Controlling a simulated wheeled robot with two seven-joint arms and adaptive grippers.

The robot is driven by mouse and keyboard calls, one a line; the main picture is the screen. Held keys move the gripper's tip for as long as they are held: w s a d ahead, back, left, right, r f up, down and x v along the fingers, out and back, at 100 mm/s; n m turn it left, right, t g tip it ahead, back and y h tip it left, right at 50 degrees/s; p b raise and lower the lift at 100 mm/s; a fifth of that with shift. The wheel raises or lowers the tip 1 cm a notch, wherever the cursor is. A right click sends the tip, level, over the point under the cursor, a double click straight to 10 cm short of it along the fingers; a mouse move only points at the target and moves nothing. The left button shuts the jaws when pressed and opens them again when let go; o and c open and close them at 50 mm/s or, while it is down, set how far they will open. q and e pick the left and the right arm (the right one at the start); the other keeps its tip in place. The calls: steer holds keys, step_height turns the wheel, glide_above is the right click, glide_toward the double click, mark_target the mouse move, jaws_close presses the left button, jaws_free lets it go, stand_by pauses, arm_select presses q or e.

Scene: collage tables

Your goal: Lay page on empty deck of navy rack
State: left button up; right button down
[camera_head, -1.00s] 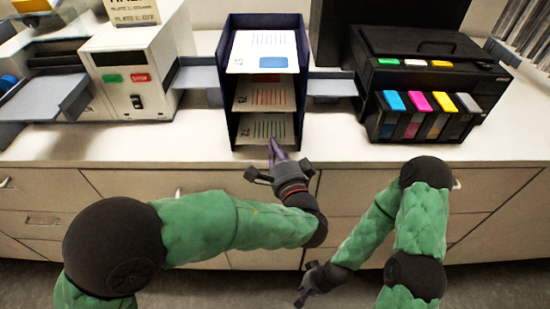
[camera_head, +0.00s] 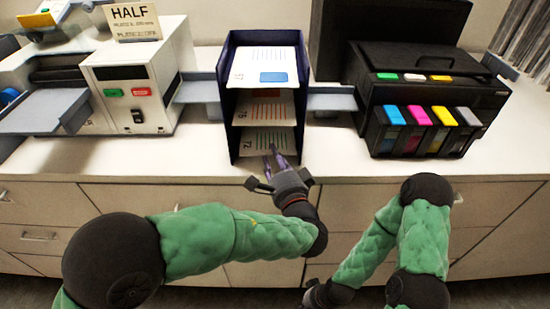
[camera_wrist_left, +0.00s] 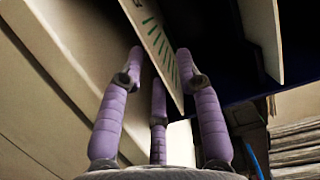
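The navy rack (camera_head: 230,118) stands on the counter with three decks. A page with green lines and the number 72 (camera_head: 258,140) lies on the lowest deck. A page with red lines (camera_head: 265,108) is on the middle deck, and a page with a blue block (camera_head: 262,62) on the top one. My left gripper (camera_head: 276,157) is at the front of the lowest deck, its purple fingers apart. In the left wrist view the fingers (camera_wrist_left: 162,62) stand apart on either side of the green-lined page's edge (camera_wrist_left: 150,32). My right gripper (camera_head: 312,296) is low, partly cut off.
A white machine with green and red buttons (camera_head: 128,72) stands left of the rack. A black printer with coloured cartridges (camera_head: 430,95) stands to the right. Grey trays (camera_head: 198,90) (camera_head: 332,101) flank the rack closely. The counter front (camera_head: 190,158) is clear.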

arm_select(q)
steer(key=shift+s, duration=0.15)
steer(key=v, duration=1.1)
steer(key=shift+s+d, duration=0.15)
steer(key=shift+s, duration=0.2)
steer(key=shift+f, duration=0.1)
steer(key=s+a+f+g, duration=0.2)
steer(key=a+f+g, duration=0.2)
steer(key=f, duration=0.5)
steer(key=s+a+f+n+g+p, duration=0.1)
steer(key=a+f+g, duration=0.35)
steer(key=f, duration=0.35)
steer(key=s+a+f+g, duration=0.25)
steer(key=f+g, duration=0.25)
steer(key=f, duration=0.4)
steer(key=s+d+f+n+g+h+p, duration=0.1)
steer(key=s+d+f+n+g+h, duration=0.1)
steer(key=s+f+n+g+h, duration=0.75)
steer(key=w+a+f+n+t, duration=0.3)
steer(key=f+n+t, duration=0.3)
steer(key=f, duration=0.2)
steer(key=shift+w+a+f+p, duration=0.15)
steer(key=shift+a+f+p, duration=0.2)
steer(key=shift+a, duration=0.35)
